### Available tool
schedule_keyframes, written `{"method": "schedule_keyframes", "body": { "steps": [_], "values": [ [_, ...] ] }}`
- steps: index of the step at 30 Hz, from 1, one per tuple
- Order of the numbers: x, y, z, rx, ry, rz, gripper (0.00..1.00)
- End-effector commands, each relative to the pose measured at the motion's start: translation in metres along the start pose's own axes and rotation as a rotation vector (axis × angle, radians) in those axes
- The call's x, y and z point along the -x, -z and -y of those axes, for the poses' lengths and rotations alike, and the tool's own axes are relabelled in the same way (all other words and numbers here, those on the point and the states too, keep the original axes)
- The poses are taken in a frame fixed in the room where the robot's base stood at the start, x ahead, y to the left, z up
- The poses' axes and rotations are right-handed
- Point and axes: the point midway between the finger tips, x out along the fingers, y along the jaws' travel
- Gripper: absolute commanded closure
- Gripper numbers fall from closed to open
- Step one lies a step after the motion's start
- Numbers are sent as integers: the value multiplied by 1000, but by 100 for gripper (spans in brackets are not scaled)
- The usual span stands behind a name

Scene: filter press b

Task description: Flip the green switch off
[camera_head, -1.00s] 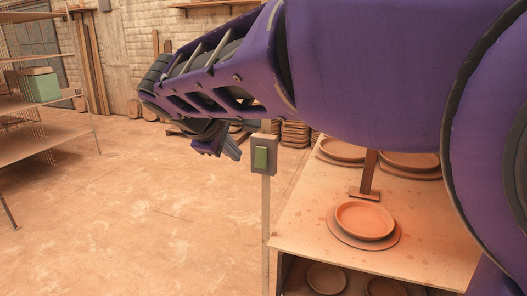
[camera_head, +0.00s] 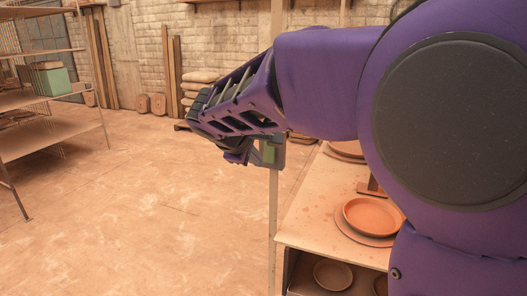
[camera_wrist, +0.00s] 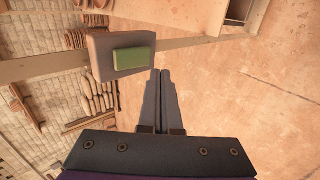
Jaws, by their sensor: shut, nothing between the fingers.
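The green switch (camera_wrist: 132,58) is a green rocker on a grey box (camera_wrist: 105,64) fixed to a thin post (camera_wrist: 190,42). In the head view, the green switch (camera_head: 269,153) is partly hidden behind my gripper and arm. My gripper (camera_wrist: 165,74) is shut and empty in the wrist view. Its fingertips are just beside and below the box's lower right corner there, close to the green rocker. I cannot tell whether they touch it. In the head view, my gripper (camera_head: 243,157) is mostly hidden under my purple arm.
A bench (camera_head: 310,222) with terracotta plates (camera_head: 373,215) stands to the right of the post (camera_head: 273,215). Shelving with a green box (camera_head: 50,80) is at the far left. Sacks (camera_head: 199,80) are stacked by the back wall. The floor left of the post is clear.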

Motion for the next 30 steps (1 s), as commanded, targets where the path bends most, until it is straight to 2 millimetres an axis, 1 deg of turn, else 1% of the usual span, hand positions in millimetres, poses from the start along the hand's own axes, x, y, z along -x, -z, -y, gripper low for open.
{"method": "schedule_keyframes", "body": {
  "steps": [1, 3, 9, 14, 23, 30],
  "values": [
    [-12, -1, 1, -1, 2, 4, 100],
    [-19, -1, -10, -2, 1, 3, 100],
    [-36, 0, -21, -1, 0, 1, 100],
    [-39, 0, -24, -1, 0, 1, 100],
    [-40, 0, -23, -1, -1, 0, 100],
    [-46, 0, -20, 0, -33, 0, 100]
  ]
}}
